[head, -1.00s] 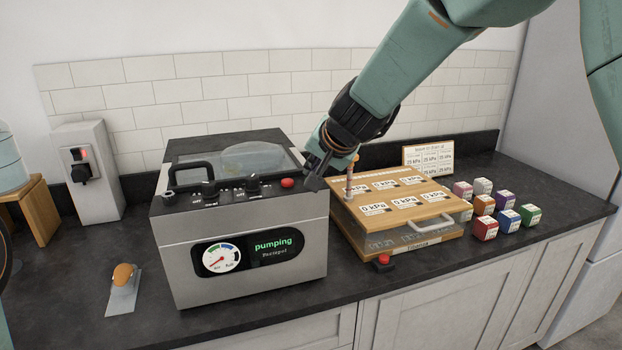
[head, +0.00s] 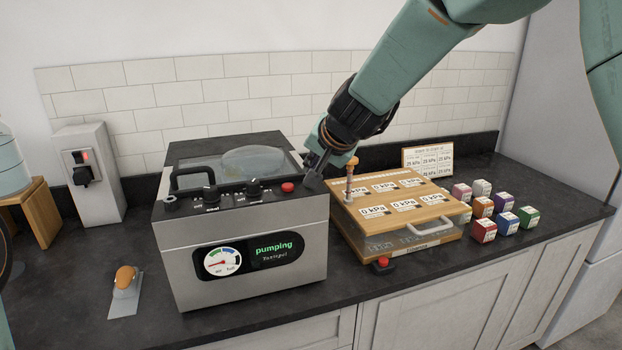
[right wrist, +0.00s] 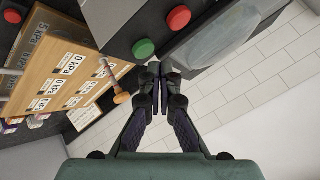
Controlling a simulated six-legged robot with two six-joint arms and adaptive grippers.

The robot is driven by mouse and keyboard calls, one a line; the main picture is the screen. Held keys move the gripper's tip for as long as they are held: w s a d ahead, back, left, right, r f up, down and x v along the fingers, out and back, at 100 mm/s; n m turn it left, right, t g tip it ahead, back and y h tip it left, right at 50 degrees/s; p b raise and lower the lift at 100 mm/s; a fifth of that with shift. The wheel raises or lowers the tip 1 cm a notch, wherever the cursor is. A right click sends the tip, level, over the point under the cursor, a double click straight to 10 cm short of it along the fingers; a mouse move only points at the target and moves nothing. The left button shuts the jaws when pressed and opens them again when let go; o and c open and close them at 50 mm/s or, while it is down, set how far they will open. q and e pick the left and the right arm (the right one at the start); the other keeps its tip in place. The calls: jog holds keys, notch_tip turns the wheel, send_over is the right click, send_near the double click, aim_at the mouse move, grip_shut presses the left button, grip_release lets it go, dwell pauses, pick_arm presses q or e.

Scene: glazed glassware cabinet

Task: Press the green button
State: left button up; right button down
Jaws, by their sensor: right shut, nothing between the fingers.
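The green button (right wrist: 143,48) shows in the right wrist view, round and domed, on the machine's dark control panel next to a red button (right wrist: 180,17). In the head view the green button is hidden behind my right gripper (head: 312,180), while the red button (head: 288,187) shows just left of the gripper. The steel machine (head: 245,225) has a display reading "pumping". My right gripper is shut and empty, its fingers pointing down at the panel's right end. In the right wrist view its fingertips (right wrist: 156,72) appear just beside the green button; contact cannot be told. My left gripper is out of view.
A wooden-topped box (head: 400,205) with kPa labels and an upright wooden-knobbed tool (head: 350,178) stands right of the machine. Another red button (head: 383,264) sits in front of it. Several coloured cubes (head: 484,230) are further right. A scraper (head: 125,290) lies front left.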

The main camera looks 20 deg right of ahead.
notch_tip(320, 180, up, 5)
jog(key=p, duration=0.4)
jog(key=shift+p, duration=0.4)
dwell(0.4)
